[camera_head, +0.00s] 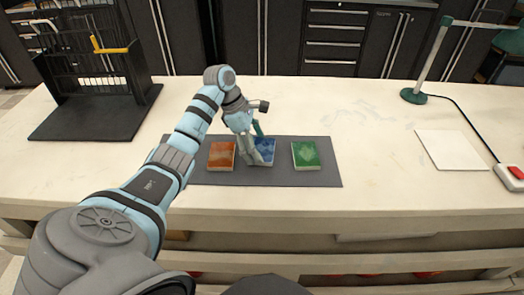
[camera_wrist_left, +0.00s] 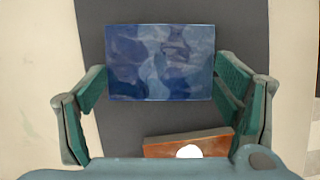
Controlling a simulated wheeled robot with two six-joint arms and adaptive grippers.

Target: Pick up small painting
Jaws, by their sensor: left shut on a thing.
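Three small block-like paintings are in a row on a dark grey mat (camera_head: 325,175): an orange-red one (camera_head: 222,155), a blue one (camera_head: 266,149) and a green one (camera_head: 305,155). My left gripper (camera_head: 256,148) is over the blue painting and hides part of it. In the left wrist view the blue painting (camera_wrist_left: 160,62) lies between the two green-padded fingers, and the gripper is shut on it. The orange-red painting (camera_wrist_left: 188,145) shows at the lower edge of that view, partly hidden by my gripper. Any lift off the mat is hard to tell. My right gripper is out of view.
A black rack (camera_head: 90,60) stands on a dark base at the left. A white board (camera_head: 451,150), a red-buttoned box (camera_head: 512,176) and a green-based stand (camera_head: 413,96) are at the right. The pale tabletop (camera_head: 375,120) is clear between mat and board.

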